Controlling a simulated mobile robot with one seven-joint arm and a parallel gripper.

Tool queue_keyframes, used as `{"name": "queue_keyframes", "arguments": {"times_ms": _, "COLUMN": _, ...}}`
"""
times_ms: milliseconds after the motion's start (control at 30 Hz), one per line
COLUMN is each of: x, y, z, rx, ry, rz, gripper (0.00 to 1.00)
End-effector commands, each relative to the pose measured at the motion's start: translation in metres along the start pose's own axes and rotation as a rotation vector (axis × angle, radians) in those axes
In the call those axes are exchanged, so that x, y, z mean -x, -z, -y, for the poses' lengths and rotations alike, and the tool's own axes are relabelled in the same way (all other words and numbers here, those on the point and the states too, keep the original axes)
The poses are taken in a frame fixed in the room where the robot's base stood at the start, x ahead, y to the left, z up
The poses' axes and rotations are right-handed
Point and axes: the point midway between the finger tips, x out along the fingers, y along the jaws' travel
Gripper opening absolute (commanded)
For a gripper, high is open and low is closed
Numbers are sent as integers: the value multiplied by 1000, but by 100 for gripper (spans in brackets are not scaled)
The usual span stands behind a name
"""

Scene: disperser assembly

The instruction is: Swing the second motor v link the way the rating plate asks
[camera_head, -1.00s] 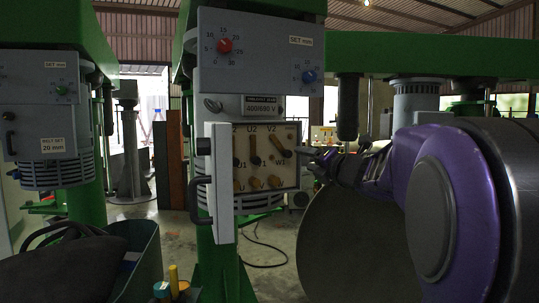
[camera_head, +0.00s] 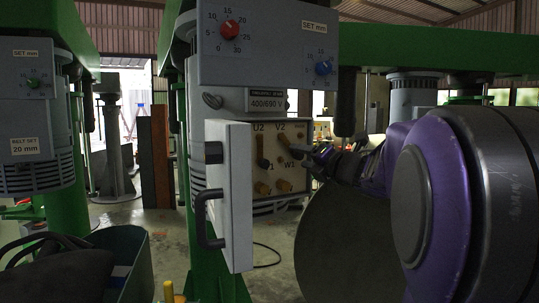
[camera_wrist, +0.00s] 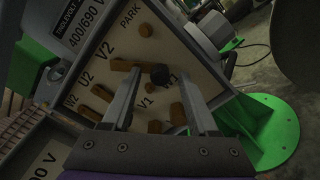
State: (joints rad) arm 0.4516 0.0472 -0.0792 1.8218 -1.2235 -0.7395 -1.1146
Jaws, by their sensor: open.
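The link panel (camera_head: 288,128) sits in the open terminal box, with brass links and studs marked U2, V2 and W1. The V2 link (camera_head: 281,147) slants down to the right; the U2 link (camera_head: 261,147) hangs upright. The rating plate (camera_head: 267,103) above reads 400/690 V. My gripper (camera_head: 316,154) is at the panel's right edge. In the wrist view my open gripper (camera_wrist: 160,73) has a fingertip on either side of a dark knob (camera_wrist: 159,75), at the end of the link by V2 (camera_wrist: 124,65). Contact cannot be told. The fingers partly hide lower studs.
The box's open grey door (camera_head: 232,190) with a black handle covers the panel's left side. Red (camera_head: 229,29) and blue (camera_head: 323,68) dials are above. A dark green bin (camera_head: 128,255) stands lower left. A green foot (camera_wrist: 268,125) shows in the wrist view.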

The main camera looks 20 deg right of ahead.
Motion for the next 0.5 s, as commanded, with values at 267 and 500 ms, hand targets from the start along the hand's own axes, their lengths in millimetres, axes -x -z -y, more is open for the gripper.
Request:
{"name": "queue_keyframes", "arguments": {"times_ms": 267, "x": 2, "y": -2, "z": 2, "rx": 0, "ry": 0, "rz": 0, "gripper": 60}}
{"name": "queue_keyframes", "arguments": {"times_ms": 500, "x": 2, "y": -2, "z": 2, "rx": 0, "ry": 0, "rz": 0, "gripper": 60}}
